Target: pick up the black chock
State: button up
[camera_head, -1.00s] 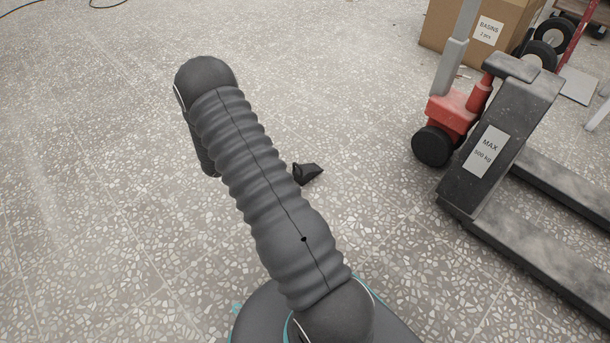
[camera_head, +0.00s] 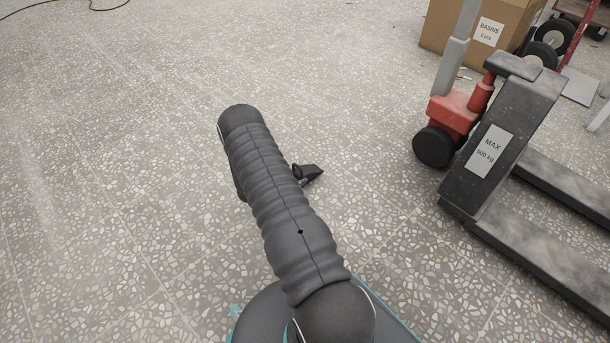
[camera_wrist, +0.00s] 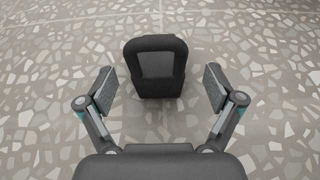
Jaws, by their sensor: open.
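My gripper (camera_wrist: 160,88) is open, one finger pad on each side of the chock's near part, with a gap of floor showing on both sides. No contact shows. In the head view my gripper is mostly hidden behind my arm.
A pallet jack (camera_head: 490,150) marked MAX 500 kg stands on the right, with its forks (camera_head: 535,245) low over the floor. A cardboard box (camera_head: 475,30) is behind it. A cable (camera_head: 100,6) lies at the far left. The floor left of my arm is clear.

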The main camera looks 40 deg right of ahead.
aim_at(304, 169)
jog(key=shift+b+x, duration=0.45)
jog(key=shift+x, duration=2.5)
jog(key=shift+w, duration=0.15)
jog(key=c, duration=1.6)
